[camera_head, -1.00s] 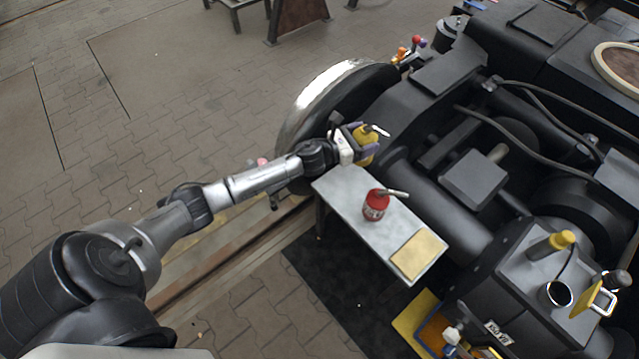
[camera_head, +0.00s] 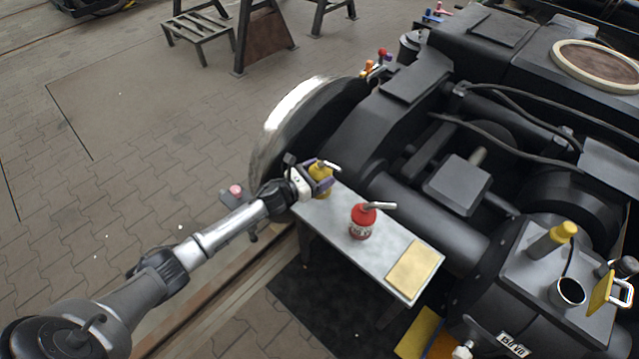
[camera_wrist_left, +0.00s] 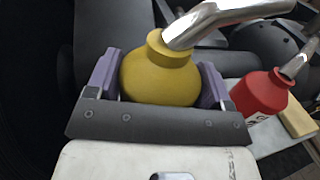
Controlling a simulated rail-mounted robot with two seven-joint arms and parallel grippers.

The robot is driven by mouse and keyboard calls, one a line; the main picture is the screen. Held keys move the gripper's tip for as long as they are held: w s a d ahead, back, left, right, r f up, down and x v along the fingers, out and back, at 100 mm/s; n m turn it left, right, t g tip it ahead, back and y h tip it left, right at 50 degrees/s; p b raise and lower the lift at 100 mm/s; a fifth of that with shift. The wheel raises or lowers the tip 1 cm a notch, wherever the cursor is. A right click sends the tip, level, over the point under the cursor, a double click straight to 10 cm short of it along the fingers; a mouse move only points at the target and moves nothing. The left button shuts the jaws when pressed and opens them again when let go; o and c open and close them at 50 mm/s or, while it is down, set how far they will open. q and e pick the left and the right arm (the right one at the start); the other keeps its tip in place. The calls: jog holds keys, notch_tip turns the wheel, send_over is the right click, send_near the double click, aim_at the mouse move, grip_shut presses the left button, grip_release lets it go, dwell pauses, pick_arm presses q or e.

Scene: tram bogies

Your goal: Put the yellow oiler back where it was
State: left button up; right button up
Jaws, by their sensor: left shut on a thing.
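The yellow oiler (camera_head: 322,183) has a silver spout and is at the far left end of the grey bench (camera_head: 332,240). My left gripper (camera_head: 318,180) is shut on it, with a finger on each side of its body. In the left wrist view the oiler (camera_wrist_left: 160,77) is upright between the purple fingers (camera_wrist_left: 160,85). I cannot tell whether its base touches the bench top. A red oiler (camera_head: 361,222) with a silver spout stands on the bench to its right and also shows in the left wrist view (camera_wrist_left: 260,94). My right gripper is not in view.
A tan pad (camera_head: 414,267) lies at the bench's right end. The dark bogie frame (camera_head: 430,210) runs close behind the bench, and a large wheel (camera_head: 300,125) stands behind its left end. Paved floor (camera_head: 130,150) is open at left.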

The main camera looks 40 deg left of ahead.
aim_at(320, 180)
pick_arm(q)
notch_tip(320, 180, down, 3)
jog(key=shift+f+b, duration=0.1)
jog(key=shift+b, duration=0.9)
jog(key=shift+f, duration=0.15)
jog(key=shift+f, duration=0.2)
jog(key=o, duration=1.2)
jog(key=shift+r, duration=0.1)
